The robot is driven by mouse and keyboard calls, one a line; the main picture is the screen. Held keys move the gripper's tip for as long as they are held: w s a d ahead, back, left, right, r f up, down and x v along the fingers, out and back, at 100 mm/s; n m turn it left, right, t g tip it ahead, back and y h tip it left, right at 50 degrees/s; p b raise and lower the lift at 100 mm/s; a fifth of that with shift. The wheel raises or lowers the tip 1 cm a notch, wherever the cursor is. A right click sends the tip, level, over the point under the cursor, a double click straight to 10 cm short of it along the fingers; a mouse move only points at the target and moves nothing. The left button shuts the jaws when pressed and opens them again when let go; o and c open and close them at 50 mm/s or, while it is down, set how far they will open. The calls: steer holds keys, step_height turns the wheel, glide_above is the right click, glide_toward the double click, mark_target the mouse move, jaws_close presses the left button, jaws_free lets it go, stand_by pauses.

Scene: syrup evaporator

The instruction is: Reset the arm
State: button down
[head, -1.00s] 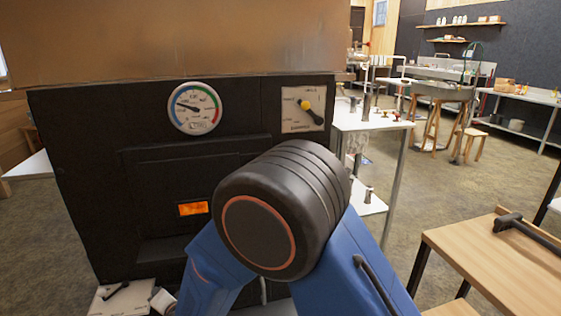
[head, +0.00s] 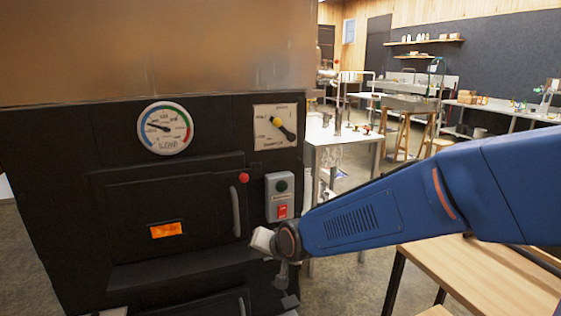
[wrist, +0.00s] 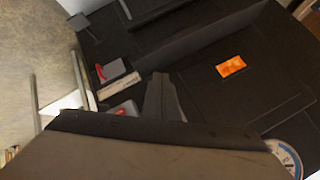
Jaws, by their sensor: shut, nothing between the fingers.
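My blue arm (head: 390,205) reaches in from the right in the head view. My small dark gripper (head: 283,278) hangs at its left end, close in front of the black evaporator front (head: 60,200), low by the firebox door (head: 175,215). In the wrist view the dark fingers of my gripper (wrist: 163,97) are together and hold nothing. I cannot tell whether they touch the front.
A grey switch box (head: 279,197) with a red rocker is just above my gripper. The door handle (head: 236,212), dial gauge (head: 165,128) and knob plate (head: 276,127) are on the front. A wooden table (head: 490,275) stands under my arm.

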steer(key=s+d+r+h, duration=0.1)
steer(key=s+d+r, duration=0.1)
steer(key=d, duration=0.5)
steer(key=s+d+r+h, duration=0.1)
steer(key=s+d+r, duration=0.1)
steer(key=d, duration=0.5)
steer(key=s+d+n+g+h, duration=0.1)
steer(key=s+d+g+h, duration=0.2)
steer(key=s+d, duration=1.8)
steer(key=shift+s+f+h, duration=0.15)
steer(key=shift+s+h, duration=0.15)
steer(key=shift+s, duration=0.6)
